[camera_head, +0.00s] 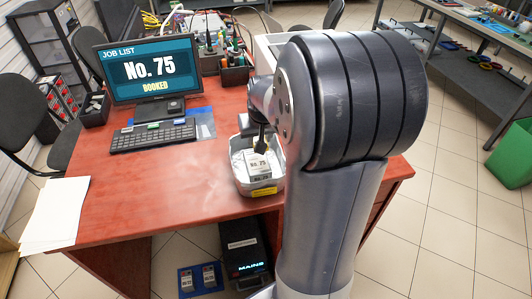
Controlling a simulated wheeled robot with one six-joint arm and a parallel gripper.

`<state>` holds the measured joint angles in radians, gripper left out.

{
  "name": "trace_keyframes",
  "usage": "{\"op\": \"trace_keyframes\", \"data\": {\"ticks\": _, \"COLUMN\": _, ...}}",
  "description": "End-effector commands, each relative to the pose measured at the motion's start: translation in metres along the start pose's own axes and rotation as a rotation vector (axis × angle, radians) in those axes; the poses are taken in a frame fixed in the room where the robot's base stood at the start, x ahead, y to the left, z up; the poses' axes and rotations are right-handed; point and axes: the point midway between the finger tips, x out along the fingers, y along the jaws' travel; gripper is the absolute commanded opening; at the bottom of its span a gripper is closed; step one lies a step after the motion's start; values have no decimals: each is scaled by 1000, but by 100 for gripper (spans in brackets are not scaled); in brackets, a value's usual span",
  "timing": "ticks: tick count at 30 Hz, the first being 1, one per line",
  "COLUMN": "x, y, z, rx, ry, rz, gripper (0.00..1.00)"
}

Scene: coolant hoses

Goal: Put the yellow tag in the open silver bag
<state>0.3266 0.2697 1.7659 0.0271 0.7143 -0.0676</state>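A silver-grey open-topped container (240,180) stands near the front edge of the red desk, with a whitish packet labelled "No. 75" (257,166) in it. I cannot tell whether the container or the packet is the silver bag. A small yellow strip (263,191) shows at the container's front side. A tiny yellowish patch (261,150) shows just under my gripper (262,143); I cannot tell if either is the yellow tag. My gripper points down over the container, its dark fingers close to the packet. My arm hides the container's right side, and the fingers are too small to read.
A monitor (152,70) reads "No. 75 BOOKED", with a keyboard (153,136) before it. A tool holder (235,76) stands behind. White paper (56,212) lies at the left. Below the desk are a black box (243,250) and a blue tray (186,284).

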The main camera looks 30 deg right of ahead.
Motion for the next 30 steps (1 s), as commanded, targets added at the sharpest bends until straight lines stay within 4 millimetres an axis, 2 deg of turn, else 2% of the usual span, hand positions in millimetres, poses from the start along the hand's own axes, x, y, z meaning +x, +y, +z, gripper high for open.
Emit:
{"op": "trace_keyframes", "data": {"ticks": 1, "x": 10, "y": 0, "z": 5, "rx": 0, "ry": -4, "rz": 0, "gripper": 10}}
{"op": "trace_keyframes", "data": {"ticks": 13, "x": 53, "y": 0, "z": 22, "rx": 0, "ry": -1, "rz": 0, "gripper": 10}}
{"op": "trace_keyframes", "data": {"ticks": 26, "x": 61, "y": 0, "z": 25, "rx": 1, "ry": 1, "rz": 0, "gripper": 10}}
{"op": "trace_keyframes", "data": {"ticks": 27, "x": 60, "y": 0, "z": 25, "rx": 0, "ry": 1, "rz": 0, "gripper": 37}}
{"op": "trace_keyframes", "data": {"ticks": 30, "x": 60, "y": 0, "z": 25, "rx": 0, "ry": 1, "rz": 0, "gripper": 45}}
